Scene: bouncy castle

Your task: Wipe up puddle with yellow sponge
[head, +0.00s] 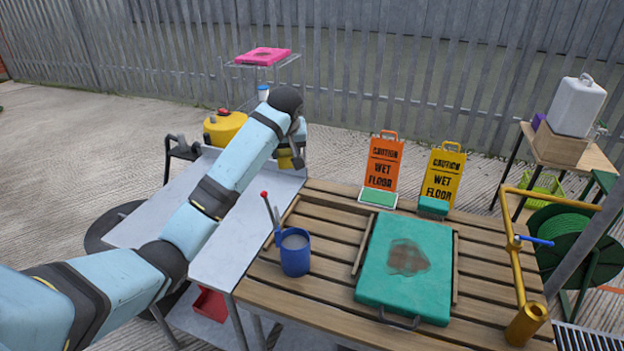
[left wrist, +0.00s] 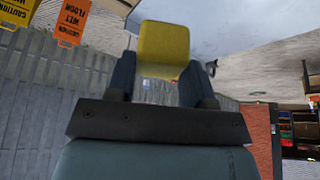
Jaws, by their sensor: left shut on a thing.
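The brown puddle (head: 407,257) lies on the green padded mat (head: 375,284) on the slatted wooden table. My left gripper (head: 294,150) is shut on the yellow sponge (head: 284,161), held in the air beyond the table's far left corner. The arm and gripper hide part of the sponge in the head view. In the left wrist view, the sponge (left wrist: 163,45) sits between the two fingers of the left gripper (left wrist: 157,78). The sponge is apart from the puddle. My right gripper is not in view.
A blue mug (head: 295,254) with a red-tipped stick beside it stands left of the mat. Orange (head: 384,163) and yellow (head: 442,176) wet-floor signs stand at the back, with green blocks at their feet. A yellow pipe (head: 520,260) rises at the right edge.

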